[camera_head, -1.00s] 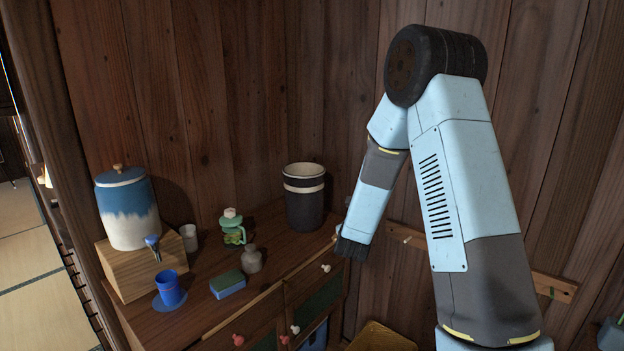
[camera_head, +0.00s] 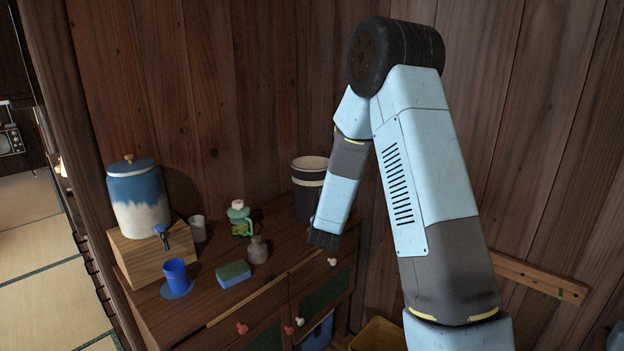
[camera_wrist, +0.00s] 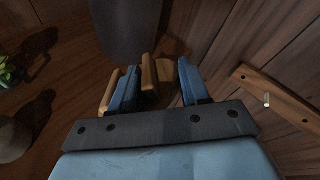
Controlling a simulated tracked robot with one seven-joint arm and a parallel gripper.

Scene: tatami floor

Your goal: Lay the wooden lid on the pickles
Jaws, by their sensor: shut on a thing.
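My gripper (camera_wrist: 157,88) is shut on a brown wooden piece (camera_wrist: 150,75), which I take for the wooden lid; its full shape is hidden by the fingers. In the head view my gripper (camera_head: 323,240) is above the right part of the cabinet top, in front of a tall dark crock (camera_head: 308,203) with a pale band. The crock also shows just beyond the fingers in the wrist view (camera_wrist: 125,28). Its inside is mostly hidden. I cannot tell which vessel holds the pickles.
On the wooden cabinet top (camera_head: 205,307) stand a blue-and-white dispenser (camera_head: 140,200) on a wooden box, a blue cup (camera_head: 176,274), a sponge (camera_head: 233,274), a small grey jug (camera_head: 258,250) and a pale cup (camera_head: 197,229). Plank walls close off the back and right.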

